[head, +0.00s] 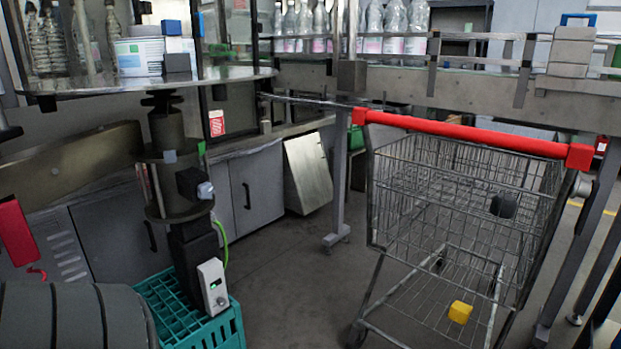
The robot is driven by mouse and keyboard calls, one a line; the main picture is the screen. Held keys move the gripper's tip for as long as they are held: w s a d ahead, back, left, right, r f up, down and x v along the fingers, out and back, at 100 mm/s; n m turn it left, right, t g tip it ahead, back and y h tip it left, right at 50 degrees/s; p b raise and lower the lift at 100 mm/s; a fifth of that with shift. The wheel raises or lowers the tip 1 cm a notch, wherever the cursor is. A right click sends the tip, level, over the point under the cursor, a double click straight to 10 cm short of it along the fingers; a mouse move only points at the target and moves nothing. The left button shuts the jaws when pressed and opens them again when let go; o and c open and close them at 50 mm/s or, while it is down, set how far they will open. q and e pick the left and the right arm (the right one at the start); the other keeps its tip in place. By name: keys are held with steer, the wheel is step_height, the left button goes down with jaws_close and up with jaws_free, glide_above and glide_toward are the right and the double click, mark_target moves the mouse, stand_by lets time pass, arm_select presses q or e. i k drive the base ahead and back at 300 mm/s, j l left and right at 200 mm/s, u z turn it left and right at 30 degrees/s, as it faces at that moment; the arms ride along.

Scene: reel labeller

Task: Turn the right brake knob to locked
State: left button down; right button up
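No part that I can surely name as the right brake knob shows. A small pale knob (205,190) sticks out of a black block on the dark metal column at left. A white control box (213,287) with a lit green display and a small round dial hangs lower on the same column. The lock position of either one is too small to read. Neither of my grippers is in view.
A teal crate (235,325) stands below the column. A conveyor (400,82) with bottles runs behind. Open floor (300,285) lies between crate and cart.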

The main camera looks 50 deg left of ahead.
mark_target(204, 190)
steer(key=u, duration=2.25)
steer(key=i+l+z, duration=0.2)
steer(key=l, duration=0.15)
steer(key=l+z, duration=0.2)
steer(key=l, duration=0.2)
steer(key=i+l+z, duration=0.2)
steer(key=l, duration=0.15)
